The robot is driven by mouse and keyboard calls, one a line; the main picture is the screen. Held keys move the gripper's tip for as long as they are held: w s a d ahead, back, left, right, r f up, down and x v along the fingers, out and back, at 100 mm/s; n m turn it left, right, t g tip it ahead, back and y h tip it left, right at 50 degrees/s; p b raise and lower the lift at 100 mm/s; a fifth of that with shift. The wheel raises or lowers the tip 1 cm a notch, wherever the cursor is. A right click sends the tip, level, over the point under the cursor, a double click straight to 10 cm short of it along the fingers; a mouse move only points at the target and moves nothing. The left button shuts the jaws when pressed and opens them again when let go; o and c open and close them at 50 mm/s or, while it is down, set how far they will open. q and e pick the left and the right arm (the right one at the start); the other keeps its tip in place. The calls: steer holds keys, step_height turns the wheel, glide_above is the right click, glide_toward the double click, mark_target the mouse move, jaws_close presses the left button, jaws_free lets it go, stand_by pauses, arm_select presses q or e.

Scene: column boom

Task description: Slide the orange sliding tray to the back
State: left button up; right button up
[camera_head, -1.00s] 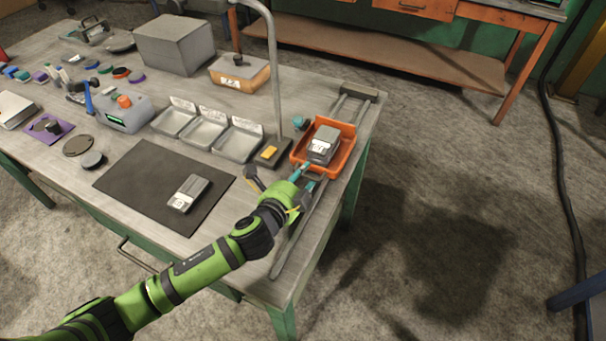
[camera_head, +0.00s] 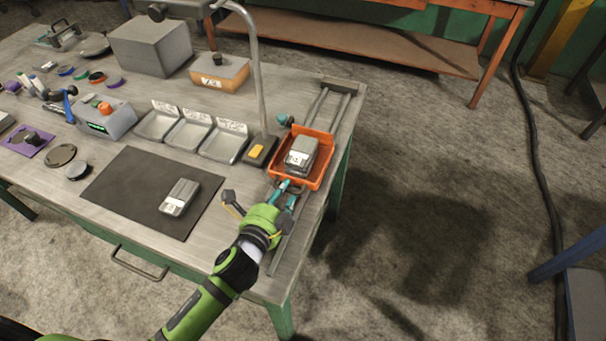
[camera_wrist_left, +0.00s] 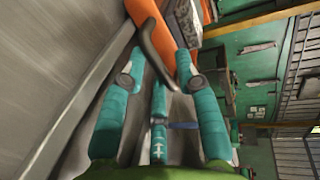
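The orange sliding tray (camera_head: 322,170) sits on a pair of rails (camera_head: 327,108) along the table's right side. It holds a grey boxy device with a white label (camera_head: 301,155). Bare rail shows behind it up to the dark end block. My left gripper (camera_head: 289,195) is at the tray's near side. In the left wrist view, its teal fingers (camera_wrist_left: 155,72) are spread apart, with a dark curved handle (camera_wrist_left: 154,46) between them and the orange tray wall (camera_wrist_left: 150,12) beyond. I cannot tell whether a finger touches the handle. My right gripper is not in view.
A small box with a yellow button (camera_head: 258,150) and a lamp post (camera_head: 258,80) stand left of the tray. Grey bins (camera_head: 222,143) and a dark mat (camera_head: 130,195) with another grey device (camera_head: 180,197) lie further left. The table's right edge is close to the rails.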

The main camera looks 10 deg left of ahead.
mark_target(293, 180)
arm_select(q)
steer(key=shift+s+d+r, duration=0.15)
steer(key=shift+r, duration=0.3)
steer(key=shift+s+d+r, duration=0.1)
steer(key=shift+s+r, duration=0.05)
steer(key=shift+r, duration=0.25)
steer(key=shift+p+x, duration=0.35)
steer(key=shift+x, duration=3)
steer(key=shift+d+f, duration=0.1)
steer(key=shift+s+f, duration=0.1)
steer(key=shift+c, duration=0.5)
jaws_close()
